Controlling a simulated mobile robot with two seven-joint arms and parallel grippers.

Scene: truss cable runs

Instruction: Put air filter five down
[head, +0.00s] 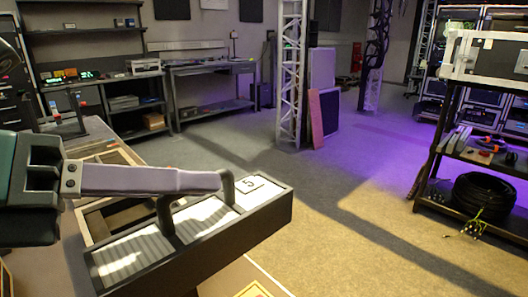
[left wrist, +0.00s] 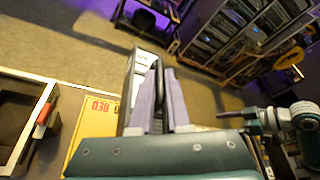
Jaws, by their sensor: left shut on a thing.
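Air filter five (head: 200,235) is a long, black-framed box with pale pleated panels, a black handle and a white label reading 5. My left gripper (head: 215,181) is shut on its handle, its grey-purple fingers reaching across from the left. The filter hangs tilted in front of a wood-edged case and covers part of it. In the left wrist view, the filter (left wrist: 137,75) shows beside the fingers (left wrist: 163,90), partly hidden by them.
The wood-edged open case (head: 108,158) stands on a bench at the left. A yellow panel with red lettering (left wrist: 98,108) lies below the filter. A truss (head: 291,75) stands behind. A shelf rack (head: 460,150) with coiled cable stands right. The middle floor is clear.

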